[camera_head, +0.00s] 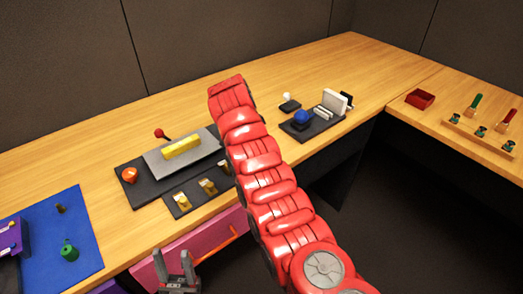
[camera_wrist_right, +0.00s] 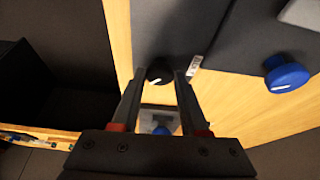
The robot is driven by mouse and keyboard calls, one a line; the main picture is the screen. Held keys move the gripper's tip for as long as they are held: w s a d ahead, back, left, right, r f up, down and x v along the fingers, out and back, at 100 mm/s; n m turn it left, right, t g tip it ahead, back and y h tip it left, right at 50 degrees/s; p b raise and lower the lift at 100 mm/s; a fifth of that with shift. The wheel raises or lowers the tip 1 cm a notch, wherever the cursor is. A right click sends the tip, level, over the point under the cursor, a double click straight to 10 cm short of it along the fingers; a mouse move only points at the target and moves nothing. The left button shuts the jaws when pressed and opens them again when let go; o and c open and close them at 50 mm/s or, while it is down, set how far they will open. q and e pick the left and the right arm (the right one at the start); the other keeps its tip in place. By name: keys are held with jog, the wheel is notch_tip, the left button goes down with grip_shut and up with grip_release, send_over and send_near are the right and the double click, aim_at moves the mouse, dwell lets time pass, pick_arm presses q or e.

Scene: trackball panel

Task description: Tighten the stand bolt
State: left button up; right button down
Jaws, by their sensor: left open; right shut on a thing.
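A black round knob with a white mark (camera_wrist_right: 158,70), which looks like the bolt, sits at the edge of a dark panel (camera_wrist_right: 190,25) in the right wrist view. My right gripper (camera_wrist_right: 160,76) has its fingers on either side of the knob and is shut on it. In the head view the right gripper is hidden, with my red arm in front. The trackball panel (camera_head: 318,127) with its blue ball (camera_head: 302,117) stands on the table, right of that arm. My left gripper (camera_head: 176,259) is open and empty, low at the table's front.
A dark board with a grey plate and yellow bar (camera_head: 182,147) lies left of the red arm. A blue mat (camera_head: 85,222) is at far left. A red box (camera_head: 420,98) and a wooden tool holder (camera_head: 480,139) are at right. The back table is mostly clear.

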jog(key=shift+m, duration=0.3)
dwell(0.4)
jog(key=shift+c, duration=2.1)
grip_release()
jog(key=p+v, duration=0.4)
jog(key=v, duration=1.3)
jog(key=shift+r, duration=0.2)
jog(key=shift+a, duration=0.1)
